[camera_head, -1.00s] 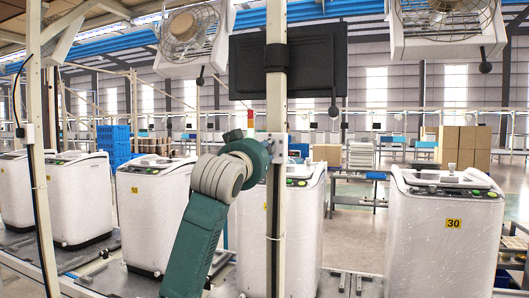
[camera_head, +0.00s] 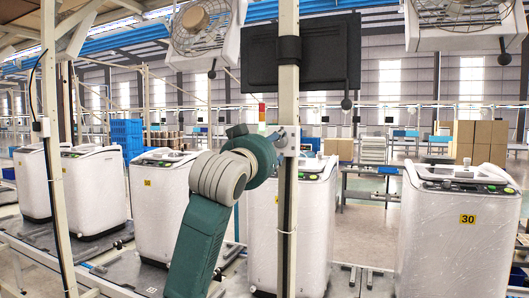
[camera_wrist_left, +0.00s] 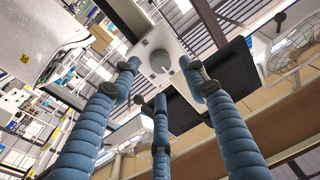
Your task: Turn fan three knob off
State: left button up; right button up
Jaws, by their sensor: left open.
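A round grey knob (camera_wrist_left: 160,62) sits on the face of a white box (camera_wrist_left: 158,45) in the left wrist view. My left gripper (camera_wrist_left: 160,80) is open, with its three blue fingers spread around the knob and apart from it. In the head view my left gripper (camera_head: 277,143) is small, at the beige post (camera_head: 288,80), and its fingers are mostly hidden. A caged fan (camera_head: 203,27) hangs at the upper left and another fan (camera_head: 466,10) at the upper right. No number shows on the fans or the box. My right gripper is not in view.
A dark monitor (camera_head: 332,52) is fixed to the post above my left gripper. White washing machines stand along the line, one labelled 30 (camera_head: 460,240) at the right. Another post (camera_head: 52,150) stands at the left. Cartons (camera_head: 480,140) are in the background.

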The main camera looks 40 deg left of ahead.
pick_arm(q)
jog(key=v, duration=0.8)
